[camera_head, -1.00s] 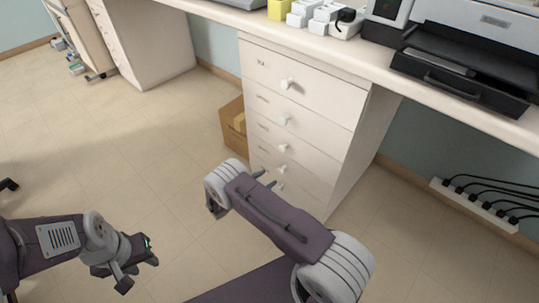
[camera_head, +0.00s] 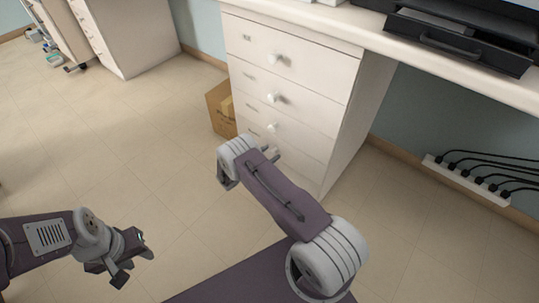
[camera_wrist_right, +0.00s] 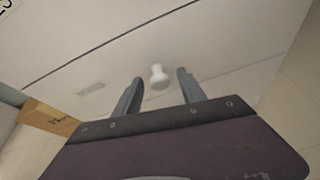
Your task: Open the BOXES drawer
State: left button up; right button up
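A white drawer cabinet (camera_head: 335,115) under the counter has several stacked drawers with round white knobs, all looking shut. The small drawer labels are too blurred to read in the head view. My right gripper (camera_wrist_right: 158,78) is open in the right wrist view, its two fingers apart in front of a drawer front. A white knob (camera_wrist_right: 159,76) shows between the fingers, seemingly untouched. In the head view my right arm hides part of the lower drawers. My left gripper (camera_head: 133,266) is low at the left, away from the cabinet; its finger gap is unclear.
A cardboard box (camera_head: 222,108) stands on the floor left of the cabinet. A power strip (camera_head: 466,180) with several cables lies along the wall at right. The floor at left is mostly clear.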

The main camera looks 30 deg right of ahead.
grip_shut()
dwell(1.2)
